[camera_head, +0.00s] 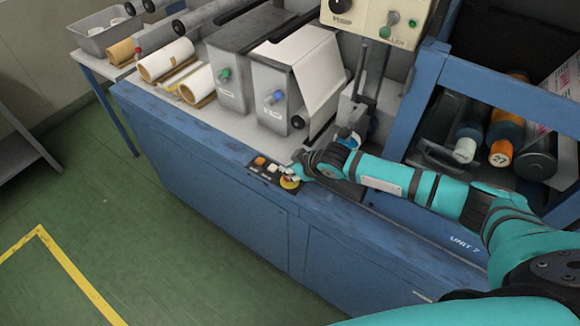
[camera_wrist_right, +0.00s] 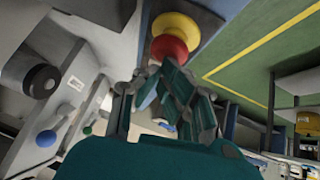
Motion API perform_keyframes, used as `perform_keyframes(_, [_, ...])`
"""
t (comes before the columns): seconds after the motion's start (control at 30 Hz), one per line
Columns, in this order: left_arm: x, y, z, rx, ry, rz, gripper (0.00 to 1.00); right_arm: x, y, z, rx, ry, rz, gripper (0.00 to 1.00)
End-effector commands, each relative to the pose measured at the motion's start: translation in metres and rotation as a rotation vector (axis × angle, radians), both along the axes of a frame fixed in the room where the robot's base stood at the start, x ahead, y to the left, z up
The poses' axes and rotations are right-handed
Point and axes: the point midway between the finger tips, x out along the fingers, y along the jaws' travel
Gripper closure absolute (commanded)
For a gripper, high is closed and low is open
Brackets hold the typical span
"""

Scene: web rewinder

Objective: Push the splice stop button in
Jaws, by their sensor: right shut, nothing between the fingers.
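The button with a red head on a yellow collar (camera_wrist_right: 174,30) is at the top middle of the right wrist view. In the head view its yellow part (camera_head: 289,184) shows at the end of a small dark control panel on the machine's front edge; I take it for the splice stop button, though no label is readable. My right gripper (camera_wrist_right: 152,70) is shut and empty, its tips close to the red head. I cannot tell whether they touch. In the head view the right gripper (camera_head: 292,171) is over the panel and partly hides the button. My left gripper is not in view.
An orange button (camera_head: 260,161) and a pale button (camera_head: 272,167) sit on the same panel, close to my right gripper. Grey boxes with knobs (camera_head: 275,97) stand behind it. A blue frame with rolls (camera_head: 465,150) is at the right. The green floor in front is clear.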

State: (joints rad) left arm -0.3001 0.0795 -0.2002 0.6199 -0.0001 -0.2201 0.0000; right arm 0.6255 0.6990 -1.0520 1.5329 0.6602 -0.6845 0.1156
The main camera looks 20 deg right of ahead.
Motion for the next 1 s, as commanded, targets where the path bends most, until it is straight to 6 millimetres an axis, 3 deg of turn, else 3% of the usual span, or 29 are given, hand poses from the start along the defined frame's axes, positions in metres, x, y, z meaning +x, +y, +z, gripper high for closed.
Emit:
perform_keyframes(0.03, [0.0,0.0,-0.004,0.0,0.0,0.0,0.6,-0.001,-0.003,-0.009,-0.005,0.005,-0.003,1.0])
perform_keyframes(0.43, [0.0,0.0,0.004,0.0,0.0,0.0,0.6,-0.002,-0.006,-0.005,-0.014,0.012,-0.007,1.0])
perform_keyframes(0.73, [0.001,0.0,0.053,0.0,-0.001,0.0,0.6,0.002,0.001,0.049,-0.003,-0.001,-0.004,1.0])
perform_keyframes(0.8, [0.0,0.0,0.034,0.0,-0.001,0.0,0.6,-0.009,-0.006,0.047,-0.006,-0.002,-0.003,1.0])
perform_keyframes(1.0, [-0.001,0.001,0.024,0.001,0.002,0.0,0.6,-0.032,-0.018,0.079,-0.005,-0.007,-0.003,1.0])
